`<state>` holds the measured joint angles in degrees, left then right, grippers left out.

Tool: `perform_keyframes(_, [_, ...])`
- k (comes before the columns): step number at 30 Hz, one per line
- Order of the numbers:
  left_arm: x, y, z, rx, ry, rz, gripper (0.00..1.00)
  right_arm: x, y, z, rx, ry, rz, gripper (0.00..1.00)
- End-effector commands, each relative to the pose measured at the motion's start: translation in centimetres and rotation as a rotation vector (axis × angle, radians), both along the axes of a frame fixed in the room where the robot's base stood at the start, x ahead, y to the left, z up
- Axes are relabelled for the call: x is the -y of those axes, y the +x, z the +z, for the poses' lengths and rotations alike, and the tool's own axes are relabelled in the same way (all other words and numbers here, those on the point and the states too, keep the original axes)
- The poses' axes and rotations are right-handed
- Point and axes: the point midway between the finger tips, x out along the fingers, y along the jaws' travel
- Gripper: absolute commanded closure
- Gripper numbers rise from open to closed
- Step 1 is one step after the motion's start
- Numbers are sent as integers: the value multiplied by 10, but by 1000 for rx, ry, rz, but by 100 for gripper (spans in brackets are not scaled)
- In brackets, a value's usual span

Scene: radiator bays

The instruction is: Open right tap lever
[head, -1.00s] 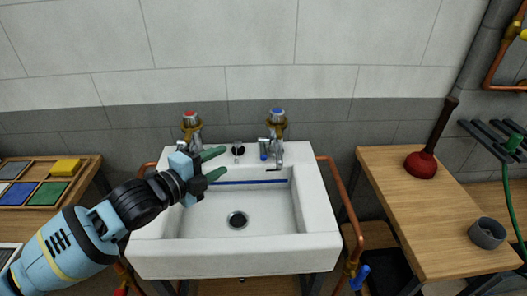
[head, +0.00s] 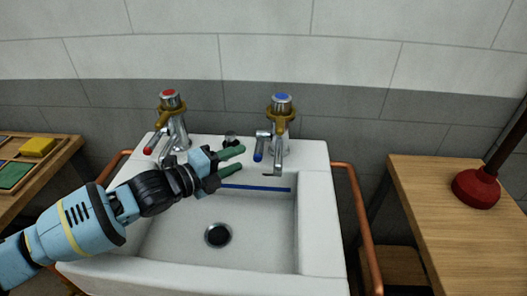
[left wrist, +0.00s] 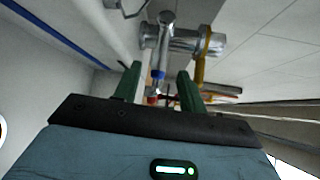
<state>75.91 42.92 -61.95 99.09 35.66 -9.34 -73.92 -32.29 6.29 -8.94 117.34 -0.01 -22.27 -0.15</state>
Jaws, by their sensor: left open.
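The right tap (head: 281,125) is chrome with a blue cap and a brass collar, at the back right of the white sink. Its short lever (head: 258,150) has a blue tip and hangs down on the tap's left side. My left gripper (head: 242,159) is open and empty, just left of the lever, fingers pointing at it. In the left wrist view the blue-tipped lever (left wrist: 157,76) shows between the two green fingers (left wrist: 159,68); I cannot tell whether they touch it. My right gripper is not in view.
The left tap (head: 172,125) has a red cap and red-tipped lever, behind my left arm. The sink (head: 320,225) has a dark drain (head: 218,235). A wooden table (head: 430,200) with a red plunger (head: 476,188) stands right. A yellow sponge-like block (head: 38,146) lies far left.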

Motion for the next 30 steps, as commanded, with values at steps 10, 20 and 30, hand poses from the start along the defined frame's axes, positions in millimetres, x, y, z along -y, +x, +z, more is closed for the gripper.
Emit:
perform_keyframes(10, [23,22,-2,1,-3,0,59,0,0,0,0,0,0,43])
perform_keyframes(20, [50,50,-9,0,-1,0,59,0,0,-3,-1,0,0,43])
perform_keyframes(30, [54,55,-9,1,-1,1,59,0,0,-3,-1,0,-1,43])
